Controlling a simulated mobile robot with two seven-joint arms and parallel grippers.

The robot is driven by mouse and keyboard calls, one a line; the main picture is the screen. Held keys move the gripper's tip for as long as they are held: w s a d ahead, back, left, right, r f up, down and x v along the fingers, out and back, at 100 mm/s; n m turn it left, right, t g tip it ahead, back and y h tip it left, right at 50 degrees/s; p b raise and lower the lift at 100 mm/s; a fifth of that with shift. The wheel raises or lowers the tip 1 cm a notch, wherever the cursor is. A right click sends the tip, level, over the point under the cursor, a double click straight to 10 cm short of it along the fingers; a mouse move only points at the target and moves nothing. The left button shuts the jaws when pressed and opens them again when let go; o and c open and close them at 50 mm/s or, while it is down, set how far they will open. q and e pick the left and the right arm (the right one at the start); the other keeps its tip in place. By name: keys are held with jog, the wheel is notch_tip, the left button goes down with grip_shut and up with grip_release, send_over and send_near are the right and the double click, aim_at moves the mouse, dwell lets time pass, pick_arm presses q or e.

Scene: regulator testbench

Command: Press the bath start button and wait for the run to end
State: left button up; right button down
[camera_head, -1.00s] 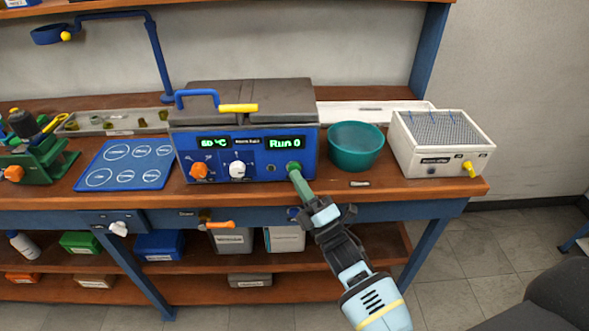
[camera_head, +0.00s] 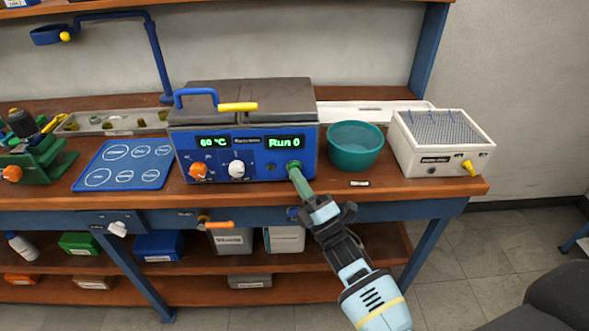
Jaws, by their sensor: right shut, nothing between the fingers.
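The blue bath (camera_head: 255,166) stands on the bench with its dark lid (camera_head: 250,97) closed. Its left display (camera_head: 213,142) reads 60 °C and its right display (camera_head: 285,142) reads Run 0. An orange knob (camera_head: 198,170) and a white knob (camera_head: 237,169) are on its front. The green start button (camera_head: 294,165) is at the front's right, partly hidden by my fingertips. My right gripper (camera_head: 297,174) is shut and empty, its green fingers at the button; I cannot tell whether they press it. My left gripper is not in view.
A teal bowl (camera_head: 355,146) and a white box with a wire grid (camera_head: 441,143) stand right of the bath. A blue mat (camera_head: 125,165) and a green device (camera_head: 38,160) are at the left. A small label (camera_head: 359,184) lies near the bench edge.

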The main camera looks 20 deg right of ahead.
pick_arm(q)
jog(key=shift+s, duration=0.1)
pick_arm(e)
jog(key=shift+w+d+r, duration=0.15)
jog(key=shift+r, duration=0.1)
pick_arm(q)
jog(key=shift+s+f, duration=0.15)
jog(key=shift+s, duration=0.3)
pick_arm(e)
jog(key=shift+d+r, duration=0.1)
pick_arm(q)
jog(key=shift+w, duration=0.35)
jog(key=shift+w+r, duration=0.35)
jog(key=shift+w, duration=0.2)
pick_arm(e)
jog(key=shift+s+a+f, duration=0.2)
jog(key=shift+s, duration=0.15)
jog(key=shift+s+a, duration=0.1)
jog(key=shift+s, duration=0.05)
